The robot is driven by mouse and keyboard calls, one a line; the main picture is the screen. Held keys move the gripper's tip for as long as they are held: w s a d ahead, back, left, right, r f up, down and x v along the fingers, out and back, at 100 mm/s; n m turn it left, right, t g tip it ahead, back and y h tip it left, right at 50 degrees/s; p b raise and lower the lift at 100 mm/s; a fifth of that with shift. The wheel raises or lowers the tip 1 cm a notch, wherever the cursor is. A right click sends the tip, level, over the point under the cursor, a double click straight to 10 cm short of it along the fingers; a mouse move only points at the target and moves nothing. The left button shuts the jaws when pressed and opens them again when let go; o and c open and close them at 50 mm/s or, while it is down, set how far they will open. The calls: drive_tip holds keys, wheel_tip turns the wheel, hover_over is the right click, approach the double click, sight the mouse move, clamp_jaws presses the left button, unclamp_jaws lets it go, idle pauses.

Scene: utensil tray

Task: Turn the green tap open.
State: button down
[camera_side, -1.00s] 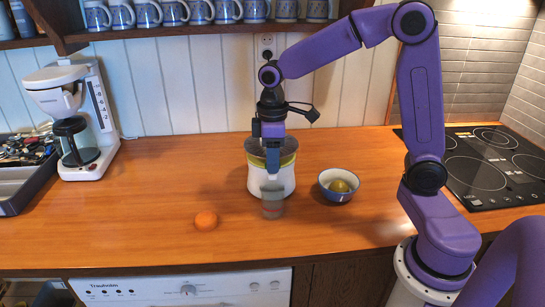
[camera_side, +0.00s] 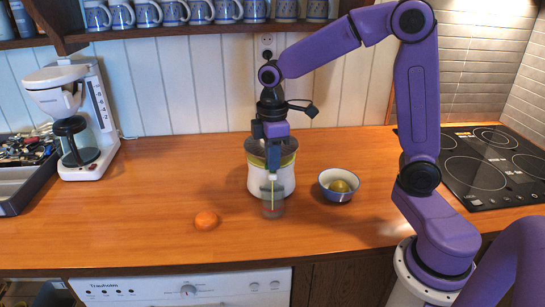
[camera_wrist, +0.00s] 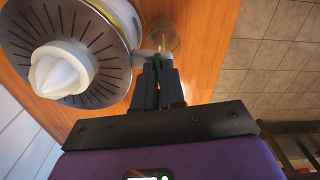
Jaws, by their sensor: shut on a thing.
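The green tap (camera_wrist: 157,60) shows as a small green piece between my fingertips in the wrist view; my fingers hide it in the side view. My gripper (camera_side: 272,168) is shut on it, and its fingers also show in the wrist view (camera_wrist: 158,72). The tap is at the front of a white juicer (camera_side: 262,184) with a yellow-green band; its grey slotted top and white cone (camera_wrist: 62,72) show in the wrist view. A clear glass (camera_side: 279,202) stands below the spout (camera_side: 272,177). A thin yellow stream (camera_side: 272,193) runs down from the spout into the glass.
An orange (camera_side: 206,220) lies to the left of the glass. A blue-and-white bowl (camera_side: 337,194) with a greenish fruit (camera_side: 340,186) stands to the right. A coffee maker (camera_side: 78,120) and utensil tray (camera_side: 22,190) are at far left, a black hob (camera_side: 495,170) at right.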

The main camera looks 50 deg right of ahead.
drive_tip(key=n, duration=1.1)
drive_tip(key=shift+n, duration=2)
drive_tip(key=c, duration=1.2)
unclamp_jaws()
drive_tip(key=shift+r, duration=0.1)
wheel_tip(320, 180, up, 17)
drive_tip(key=shift+r, duration=0.15)
